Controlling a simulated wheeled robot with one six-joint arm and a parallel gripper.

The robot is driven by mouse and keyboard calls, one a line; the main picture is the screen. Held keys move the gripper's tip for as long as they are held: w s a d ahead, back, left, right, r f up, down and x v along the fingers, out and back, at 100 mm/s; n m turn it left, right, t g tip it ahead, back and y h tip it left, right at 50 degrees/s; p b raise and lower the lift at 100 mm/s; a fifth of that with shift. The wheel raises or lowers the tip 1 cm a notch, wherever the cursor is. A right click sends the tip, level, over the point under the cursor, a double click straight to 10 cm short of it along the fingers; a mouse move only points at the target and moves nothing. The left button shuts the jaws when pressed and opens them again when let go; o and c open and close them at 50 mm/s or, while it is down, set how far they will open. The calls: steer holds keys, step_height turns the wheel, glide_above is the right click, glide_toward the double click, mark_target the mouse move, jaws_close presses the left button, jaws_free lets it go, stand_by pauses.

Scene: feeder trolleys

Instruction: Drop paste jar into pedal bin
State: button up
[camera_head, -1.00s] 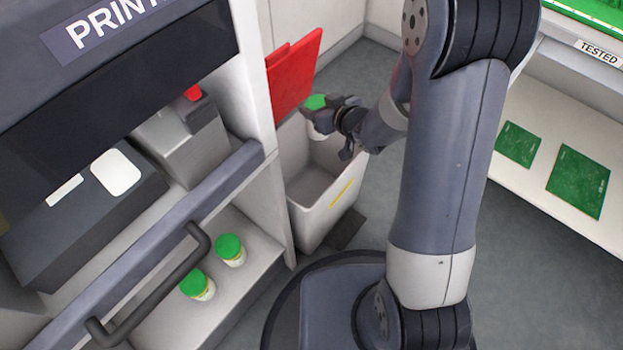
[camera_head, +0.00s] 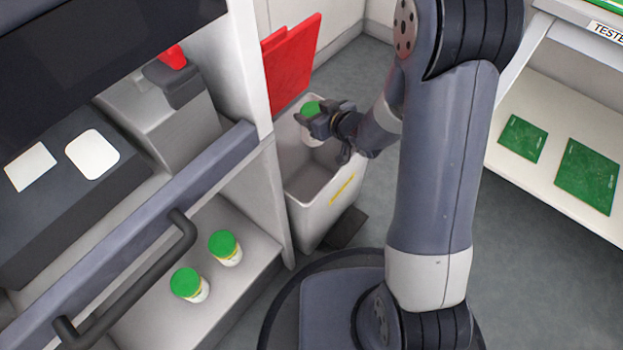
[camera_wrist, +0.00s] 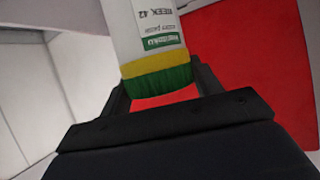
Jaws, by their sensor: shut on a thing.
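The paste jar (camera_head: 310,109) has a green lid and a white body. My gripper (camera_head: 318,124) is shut on it and holds it above the opening of the pedal bin. In the wrist view the jar (camera_wrist: 147,35) sits between the fingers (camera_wrist: 160,95), with its green and yellow end nearest the palm and printed labels on its white body. The pedal bin (camera_head: 312,222) is light grey with a yellow strip, a dark pedal and a raised red lid (camera_head: 291,65). Its visible inside looks empty, though my gripper hides part of the opening.
Two similar green-lidded jars, one nearer (camera_head: 188,285) and one farther (camera_head: 225,248), stand on the trolley's lower shelf. The trolley's dark handle (camera_head: 130,280) sticks out at left. A shelf with green boards (camera_head: 585,176) is at right. Grey floor lies between.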

steer(key=shift+r, duration=0.15)
steer(key=o, duration=1.5)
steer(key=p+v, duration=0.3)
steer(key=v, duration=0.7)
steer(key=shift+s+d+r+p, duration=0.1)
steer(key=shift+s+d+p, duration=0.05)
steer(key=shift+s+p, duration=0.15)
steer(key=b+x, duration=0.4)
steer(key=x, duration=0.7)
steer(key=shift+f, duration=0.25)
step_height(320, 180, up, 3)
steer(key=p, duration=0.3)
steer(key=shift+d+r, duration=0.1)
steer(key=shift+r, duration=0.1)
steer(key=shift+r+p, duration=1.1)
steer(key=shift+r, duration=0.2)
